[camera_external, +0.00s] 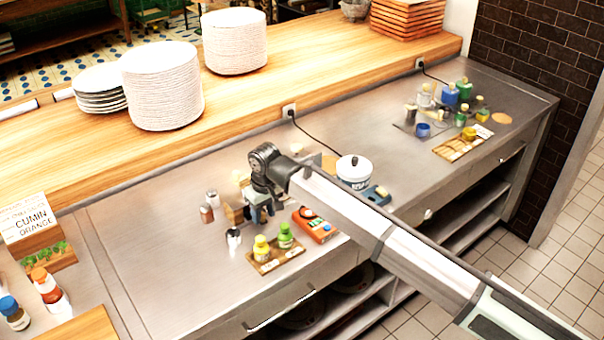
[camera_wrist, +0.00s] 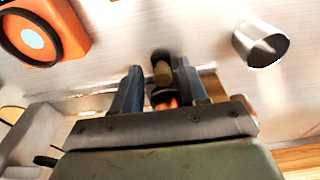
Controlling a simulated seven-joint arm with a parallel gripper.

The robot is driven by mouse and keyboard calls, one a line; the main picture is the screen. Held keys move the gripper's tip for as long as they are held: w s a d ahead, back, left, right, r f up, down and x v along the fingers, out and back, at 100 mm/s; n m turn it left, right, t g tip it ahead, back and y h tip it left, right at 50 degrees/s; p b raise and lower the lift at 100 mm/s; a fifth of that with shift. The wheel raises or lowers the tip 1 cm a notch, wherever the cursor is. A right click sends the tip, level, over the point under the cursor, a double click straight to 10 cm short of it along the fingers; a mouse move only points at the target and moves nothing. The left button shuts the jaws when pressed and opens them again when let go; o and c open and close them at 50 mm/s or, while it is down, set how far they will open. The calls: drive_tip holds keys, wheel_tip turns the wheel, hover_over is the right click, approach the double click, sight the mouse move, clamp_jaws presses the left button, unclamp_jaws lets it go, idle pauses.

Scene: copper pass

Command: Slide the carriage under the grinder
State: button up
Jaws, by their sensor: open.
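My gripper (camera_external: 261,213) is low over the steel counter, among small items left of the white pot. In the wrist view its two dark fingers (camera_wrist: 159,85) are apart, on either side of a small tan knob-like piece (camera_wrist: 162,73). I cannot tell whether they touch it. This piece may belong to the carriage; a pale rail-like bar lies behind the fingers. In the external view a tan wooden piece (camera_external: 234,214) stands just left of my gripper and is partly hidden. I cannot clearly pick out the grinder; my wrist and fingers cover much of this spot.
An orange device (camera_external: 314,225) lies right of my gripper, also in the wrist view (camera_wrist: 46,28). A metal cup (camera_external: 233,240) stands in front. A wooden tray (camera_external: 267,267) holds yellow and green bottles. A white pot (camera_external: 354,170) is behind.

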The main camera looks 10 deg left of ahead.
drive_tip(key=shift+w+r, duration=0.1)
drive_tip(key=shift+w, duration=0.4)
drive_tip(key=shift+r, duration=0.15)
drive_tip(key=shift+w+r, duration=0.15)
drive_tip(key=shift+r, duration=0.7)
drive_tip(key=shift+s+r, duration=0.2)
drive_tip(key=shift+r, duration=0.75)
drive_tip(key=shift+s+r, duration=0.15)
drive_tip(key=shift+r, duration=0.75)
